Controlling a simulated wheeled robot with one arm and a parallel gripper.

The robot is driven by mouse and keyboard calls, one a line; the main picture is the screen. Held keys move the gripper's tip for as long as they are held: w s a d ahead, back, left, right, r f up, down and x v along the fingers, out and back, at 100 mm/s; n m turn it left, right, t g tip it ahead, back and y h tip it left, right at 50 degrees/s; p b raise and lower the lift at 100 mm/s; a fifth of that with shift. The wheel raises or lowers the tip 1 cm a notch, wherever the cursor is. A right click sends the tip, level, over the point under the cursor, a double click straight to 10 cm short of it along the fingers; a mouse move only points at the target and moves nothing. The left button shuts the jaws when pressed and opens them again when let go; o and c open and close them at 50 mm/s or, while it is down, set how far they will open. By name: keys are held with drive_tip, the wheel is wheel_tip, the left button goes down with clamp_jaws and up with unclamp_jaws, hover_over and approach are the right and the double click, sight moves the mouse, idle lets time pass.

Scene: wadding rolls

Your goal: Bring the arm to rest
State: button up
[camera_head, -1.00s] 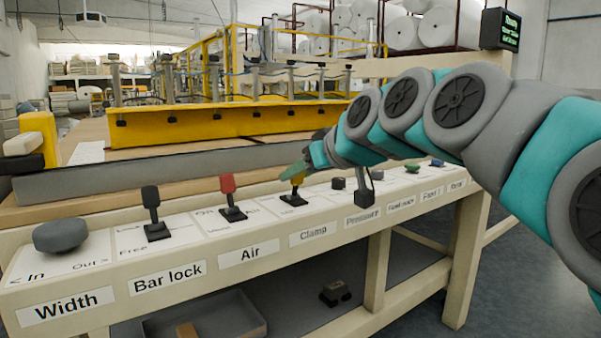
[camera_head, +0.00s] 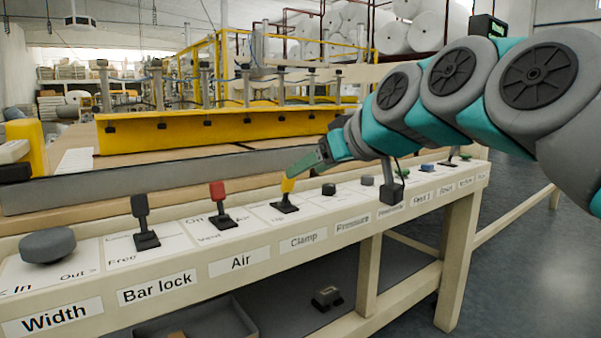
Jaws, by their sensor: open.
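My arm reaches in from the right, its teal and grey links bent above the control panel. My gripper (camera_head: 297,170) is green, narrow and open, pointing left and down. Its tips overlap the top of the yellow lever (camera_head: 287,187) in the picture; whether they touch it I cannot tell. The yellow lever stands on the panel behind the Clamp label (camera_head: 303,241). I see nothing held between the fingers, though the gap itself is hard to make out.
The red lever (camera_head: 218,193), black lever (camera_head: 141,212) and grey round knob (camera_head: 48,245) stand left along the panel (camera_head: 350,236). Several small buttons run to the right, below my arm. A yellow bar (camera_head: 220,128) lies behind. Floor at the right (camera_head: 505,255) is clear.

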drive_tip(key=shift+s+d+r, duration=0.1)
drive_tip(key=shift+s+d, duration=0.05)
drive_tip(key=shift+s, duration=0.05)
drive_tip(key=s+f+m+g+h+p, duration=0.1)
drive_tip(key=s+f+g, duration=0.15)
drive_tip(key=f, duration=0.35)
drive_tip(key=s+f+g+h+p, duration=0.1)
drive_tip(key=s+f+p, duration=0.15)
drive_tip(key=f, duration=0.25)
drive_tip(key=s+d+f+m+g+h+p, duration=0.2)
drive_tip(key=s+d+f+m+g, duration=0.1)
drive_tip(key=s+f, duration=0.7)
drive_tip(key=s+d+f+m+g+h+p, duration=0.2)
drive_tip(key=s+d+f+g, duration=0.3)
drive_tip(key=s, duration=1.2)
drive_tip(key=d+f, duration=0.3)
drive_tip(key=f, duration=0.2)
drive_tip(key=shift+f+m+h, duration=0.3)
drive_tip(key=shift+m+h, duration=0.1)
drive_tip(key=shift+o, duration=0.4)
drive_tip(key=shift+g, duration=0.25)
